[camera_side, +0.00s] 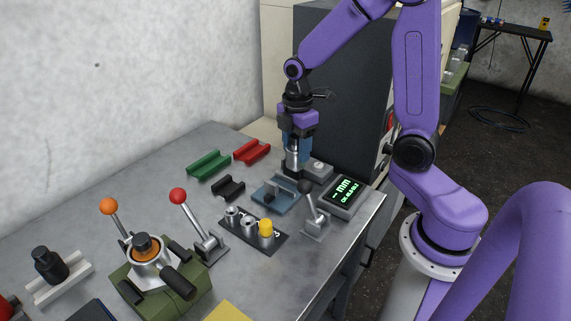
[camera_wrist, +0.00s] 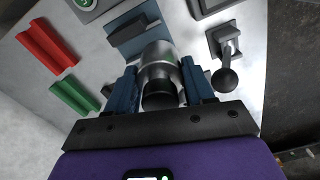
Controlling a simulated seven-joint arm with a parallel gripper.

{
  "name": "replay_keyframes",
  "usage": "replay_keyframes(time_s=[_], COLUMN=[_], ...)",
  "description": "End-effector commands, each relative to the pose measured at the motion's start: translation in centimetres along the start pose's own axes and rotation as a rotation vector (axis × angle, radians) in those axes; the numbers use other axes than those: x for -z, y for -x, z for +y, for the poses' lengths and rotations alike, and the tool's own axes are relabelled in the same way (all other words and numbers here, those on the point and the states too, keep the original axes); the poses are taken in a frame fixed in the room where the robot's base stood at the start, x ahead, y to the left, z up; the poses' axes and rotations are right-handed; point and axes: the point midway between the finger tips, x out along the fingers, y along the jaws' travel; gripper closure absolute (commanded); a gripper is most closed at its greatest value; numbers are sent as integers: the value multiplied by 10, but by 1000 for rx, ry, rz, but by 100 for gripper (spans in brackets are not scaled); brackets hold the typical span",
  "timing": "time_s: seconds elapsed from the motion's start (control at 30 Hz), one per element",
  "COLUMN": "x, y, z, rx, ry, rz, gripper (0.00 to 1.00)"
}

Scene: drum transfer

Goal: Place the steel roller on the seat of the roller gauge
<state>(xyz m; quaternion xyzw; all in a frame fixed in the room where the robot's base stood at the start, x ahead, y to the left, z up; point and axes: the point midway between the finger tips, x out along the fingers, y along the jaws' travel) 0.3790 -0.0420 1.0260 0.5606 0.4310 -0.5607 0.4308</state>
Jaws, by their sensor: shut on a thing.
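My gripper (camera_side: 292,168) has blue fingers and is shut on the steel roller (camera_side: 291,159), which it holds upright. In the wrist view the shiny roller (camera_wrist: 158,60) with its black end sits between the two fingers (camera_wrist: 160,88). The roller gauge has a blue-grey base (camera_side: 270,196) on the bench, and the roller is over or just behind its far side. The wrist view shows part of this blue base (camera_wrist: 128,35) beyond the roller. The roller's lower end and the seat are partly hidden, so I cannot tell whether they touch.
A lit display box (camera_side: 344,196) stands right of the gauge, and a black-knobbed lever (camera_side: 313,214) in front. Green (camera_side: 209,164), red (camera_side: 252,151) and black (camera_side: 228,188) cradles lie to the left. A plate with small cylinders (camera_side: 250,232) is nearer.

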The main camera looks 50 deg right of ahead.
Motion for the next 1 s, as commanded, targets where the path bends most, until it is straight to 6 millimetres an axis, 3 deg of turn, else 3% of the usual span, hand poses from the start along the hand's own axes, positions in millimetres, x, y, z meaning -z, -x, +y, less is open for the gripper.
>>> replay_keyframes(time_s=[0.3,0.57,0.8,1.0], x=[4,5,5,5], y=[-32,-44,-71,-74], z=[28,37,36,36], rx=[-1,-1,0,-3], ry=[-2,-2,-1,-1], rz=[0,0,0,1], gripper=[100,100,100,100])
